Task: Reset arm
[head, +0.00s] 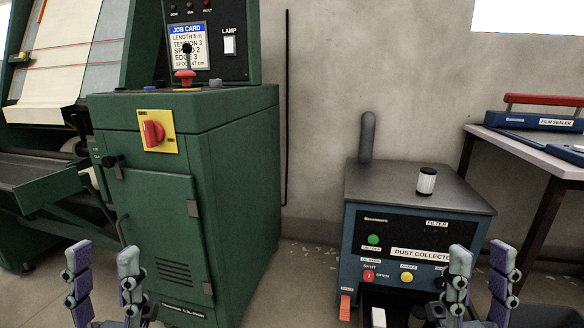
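My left gripper (104,278) is at the bottom left, in front of the green machine cabinet (190,215). Its two purple-grey fingers stand upright and wide apart with nothing between them. My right gripper (481,276) is at the bottom right, in front of the right part of the blue dust collector (345,240). Its fingers are also upright and apart, with nothing held between them. Both grippers are at about the same height. The lower parts of both arms are cut off by the bottom edge of the picture. No cloth is clearly held.
A small white-and-black filter (427,181) stands on the dust collector's top. A drawer or bin at its base holds a white piece (378,317). A blue film sealer (530,121) lies on a table (478,134) at the right. Floor shows between cabinet and collector.

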